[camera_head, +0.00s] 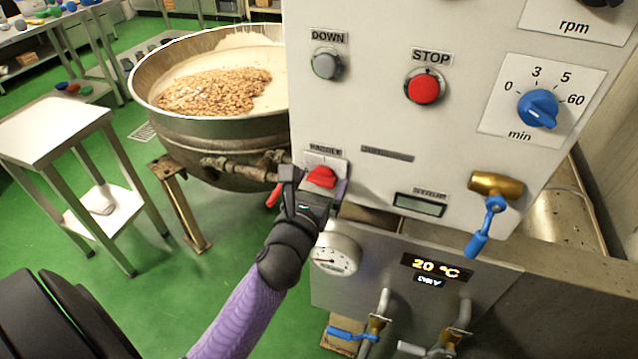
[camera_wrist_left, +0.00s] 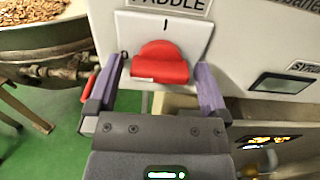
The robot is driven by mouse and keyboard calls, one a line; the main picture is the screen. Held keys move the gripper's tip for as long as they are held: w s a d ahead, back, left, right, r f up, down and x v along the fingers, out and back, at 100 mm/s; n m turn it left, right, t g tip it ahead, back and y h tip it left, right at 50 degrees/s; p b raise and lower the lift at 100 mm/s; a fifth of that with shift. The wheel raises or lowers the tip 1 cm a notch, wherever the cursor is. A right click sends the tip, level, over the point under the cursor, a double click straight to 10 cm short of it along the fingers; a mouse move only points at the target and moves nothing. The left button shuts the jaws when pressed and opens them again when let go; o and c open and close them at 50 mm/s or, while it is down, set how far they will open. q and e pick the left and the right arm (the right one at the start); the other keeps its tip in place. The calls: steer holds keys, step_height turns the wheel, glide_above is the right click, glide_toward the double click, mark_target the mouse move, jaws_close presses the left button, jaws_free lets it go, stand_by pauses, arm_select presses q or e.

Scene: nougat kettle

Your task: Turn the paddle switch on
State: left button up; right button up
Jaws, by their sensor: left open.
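The paddle switch is a red knob (camera_head: 320,177) on a white plate, under a label reading PADDLE, low on the left of the grey control panel (camera_head: 372,112). In the left wrist view the red knob (camera_wrist_left: 160,63) sits between the two purple fingers, with a small mark above it on the plate (camera_wrist_left: 190,30). My left gripper (camera_head: 318,186) is open around the knob, one finger on each side, with visible gaps. In the left wrist view the gripper (camera_wrist_left: 162,92) faces the plate. My right gripper is not seen.
A large kettle (camera_head: 215,130) with nuts and pale mix stands left of the panel. The red STOP button (camera_head: 424,88), grey DOWN button (camera_head: 326,65) and blue timer knob (camera_head: 538,108) are above. A round gauge (camera_head: 335,256) and a blue-handled valve (camera_head: 489,222) are nearby.

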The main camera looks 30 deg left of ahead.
arm_select(q)
steer(key=shift+c, duration=0.3)
steer(key=c, duration=1.1)
steer(key=shift+o, duration=0.2)
